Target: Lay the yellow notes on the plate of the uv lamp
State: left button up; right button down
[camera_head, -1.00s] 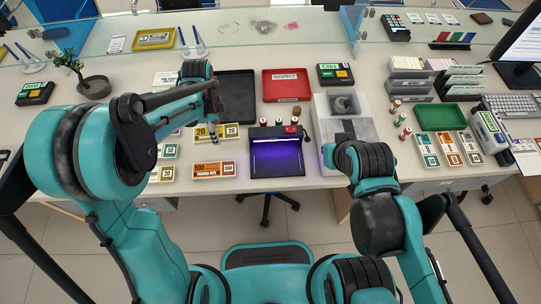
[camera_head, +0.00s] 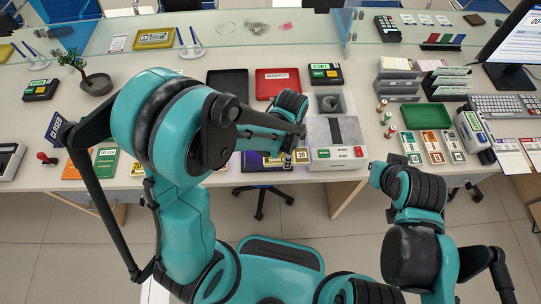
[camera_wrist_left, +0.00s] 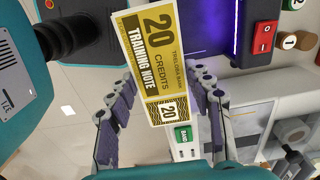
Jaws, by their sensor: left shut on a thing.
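The yellow notes (camera_wrist_left: 160,60), marked 20 Credits Training Note, are held between the fingers of my left gripper (camera_wrist_left: 165,88). The uv lamp (camera_head: 249,161) glows violet and is mostly hidden behind my left arm. In the left wrist view the lamp's dark violet-lit plate (camera_wrist_left: 200,35) lies beyond and partly under the notes; I cannot tell whether they touch. My right gripper (camera_head: 376,176) is at the counter's front edge, away from the notes; its fingers are unclear.
A grey machine (camera_head: 335,140) stands just right of the lamp. A red tray (camera_head: 278,84) and a black tray (camera_head: 227,86) lie behind. A red switch (camera_wrist_left: 264,37) sits beside the plate. A green tray (camera_head: 427,116) and note stacks are at right.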

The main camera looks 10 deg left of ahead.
pick_arm(q)
jog(key=w+a+f, duration=0.1)
jog(key=a, duration=0.1)
jog(key=w+a+f+b, duration=0.1)
jog(key=a+f, duration=0.1)
jog(key=a, duration=0.1)
jog(key=w+a+f+b, duration=0.1)
jog(key=a+f, duration=0.1)
jog(key=shift+w+a+f, duration=0.1)
jog(key=shift+a, duration=0.15)
notch_tip(320, 180, down, 4)
jog(key=shift+r+b, duration=0.25)
jog(key=shift+b, duration=0.45)
jog(key=shift+f, duration=0.15)
jog(key=shift+f, duration=0.15)
jog(key=o, duration=1.2)
